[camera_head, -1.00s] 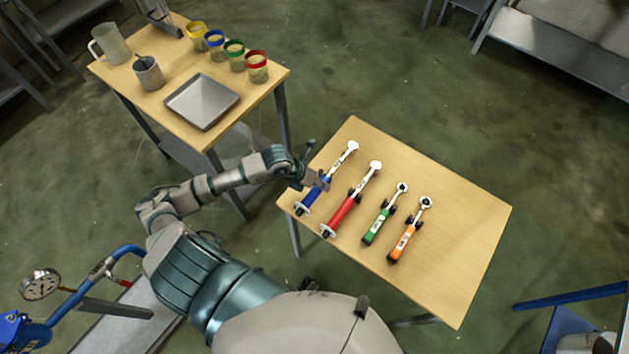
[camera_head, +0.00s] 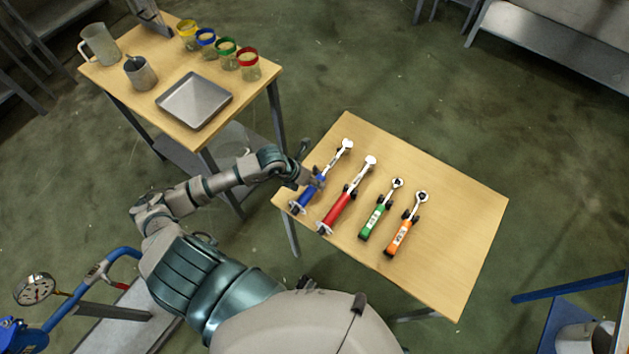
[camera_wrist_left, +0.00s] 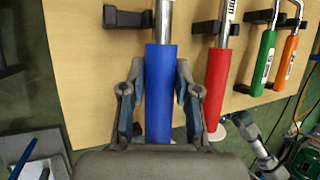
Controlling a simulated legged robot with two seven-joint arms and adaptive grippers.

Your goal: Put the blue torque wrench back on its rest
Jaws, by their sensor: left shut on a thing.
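The blue torque wrench (camera_head: 307,197) lies at the left end of the row on the right-hand table, its metal head pointing to the table's far side. My left gripper (camera_head: 316,182) is at its blue handle. In the left wrist view the gripper (camera_wrist_left: 158,100) has a finger on each side of the blue handle (camera_wrist_left: 159,75) and is shut on it. A black rest bracket (camera_wrist_left: 125,17) shows beside the wrench's metal shaft; I cannot tell whether the shaft is seated in it.
The red wrench (camera_head: 338,207) lies close to the right of the blue one, then the green (camera_head: 374,218) and orange (camera_head: 400,236) wrenches. The right part of the table (camera_head: 455,240) is clear. Another table with a metal tray (camera_head: 194,101) and several jars stands to the left.

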